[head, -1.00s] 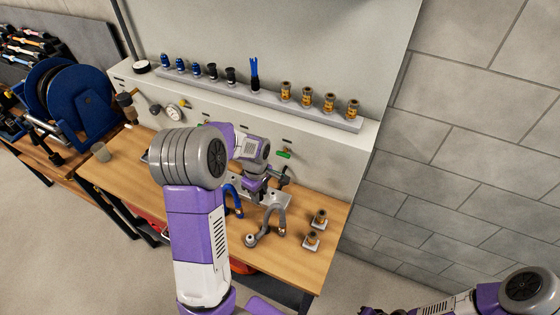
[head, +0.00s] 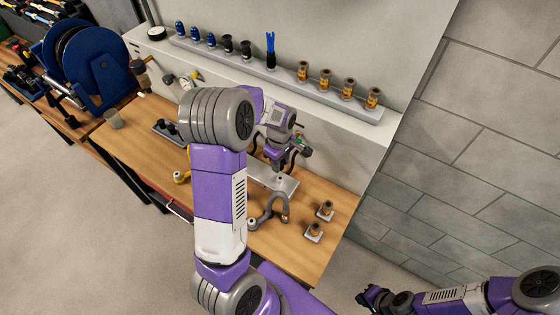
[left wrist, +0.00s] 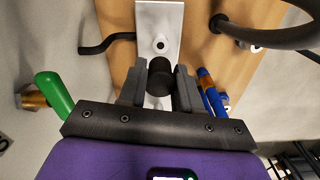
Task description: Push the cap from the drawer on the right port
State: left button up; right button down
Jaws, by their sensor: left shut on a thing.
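My left gripper (head: 277,163) is above the back of the workbench, in front of the low back wall. In the left wrist view its two fingers (left wrist: 159,92) are shut on a black round cap (left wrist: 160,77). A pale metal plate (left wrist: 172,18) with a small round port (left wrist: 160,45) shows just beyond the cap. The cap and this port look apart, but their gap is hard to judge. The plate (head: 288,184) is partly hidden by my arm in the head view. My right gripper (head: 370,298) is at the lower right, away from the bench; its jaws are unclear.
A green valve handle (left wrist: 53,94) and a blue hose end (left wrist: 211,92) flank my left gripper. A shelf rack (head: 290,85) holds several fittings.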

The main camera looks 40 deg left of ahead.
aim_at(280, 178)
pick_arm(q)
jog(key=shift+s+f+b, duration=0.15)
jog(key=shift+f+b, duration=0.35)
jog(key=shift+f, duration=0.25)
jog(key=shift+f+b, duration=1.4)
jog(key=shift+f, duration=0.45)
jog(key=shift+d+f, duration=0.1)
jog(key=shift+f, duration=0.35)
dwell(0.4)
jog(key=o, duration=1.1)
jog(key=shift+c, duration=0.2)
notch_tip(280, 178, up, 8)
jog(key=shift+f, duration=0.2)
jog(key=shift+p, duration=0.35)
